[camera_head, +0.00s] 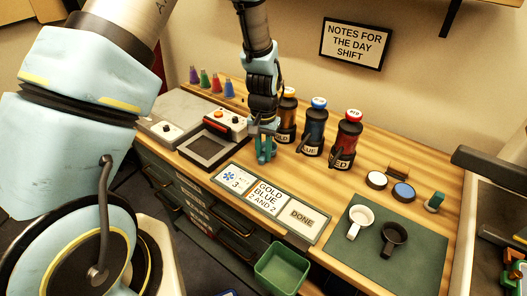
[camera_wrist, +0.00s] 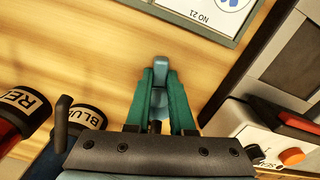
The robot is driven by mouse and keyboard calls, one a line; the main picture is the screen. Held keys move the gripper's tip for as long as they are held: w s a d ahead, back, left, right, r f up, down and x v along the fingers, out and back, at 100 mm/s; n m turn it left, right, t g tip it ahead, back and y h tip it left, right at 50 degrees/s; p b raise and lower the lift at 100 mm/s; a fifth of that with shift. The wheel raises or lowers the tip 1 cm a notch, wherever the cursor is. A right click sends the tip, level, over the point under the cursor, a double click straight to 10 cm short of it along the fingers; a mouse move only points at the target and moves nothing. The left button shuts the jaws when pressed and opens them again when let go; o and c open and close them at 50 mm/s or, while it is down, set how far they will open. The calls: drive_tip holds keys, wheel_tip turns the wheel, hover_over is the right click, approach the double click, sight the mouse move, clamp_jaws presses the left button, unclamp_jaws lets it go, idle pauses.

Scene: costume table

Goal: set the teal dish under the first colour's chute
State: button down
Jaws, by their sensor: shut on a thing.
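My gripper (camera_head: 265,157) points down low over the wooden table, in front and left of the gold dispenser (camera_head: 287,115). In the wrist view its teal fingers (camera_wrist: 160,80) are shut on a small blue-grey piece (camera_wrist: 160,68), which seems to be part of the teal dish; the fingers hide most of it. I cannot tell whether it touches the table. The blue dispenser (camera_head: 316,130) and red dispenser (camera_head: 346,140) stand right of the gold one. A card (camera_head: 268,197) reads "GOLD BLUE 2 AND 2". In the wrist view the gold dispenser is not seen.
A grey machine with a dark framed tray (camera_head: 205,150) stands left of my gripper. Several coloured cones (camera_head: 211,84) stand at the back left. A green bin (camera_head: 282,270) is in front.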

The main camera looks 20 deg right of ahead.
drive_tip(key=shift+f, duration=0.1)
drive_tip(key=c, duration=0.7)
unclamp_jaws()
drive_tip(key=shift+r+p, duration=1.65)
drive_tip(key=shift+r, duration=0.65)
drive_tip(key=s+a+r+p, duration=0.2)
drive_tip(key=s+a+r, duration=0.1)
drive_tip(key=a, duration=0.2)
drive_tip(key=shift+a, duration=0.15)
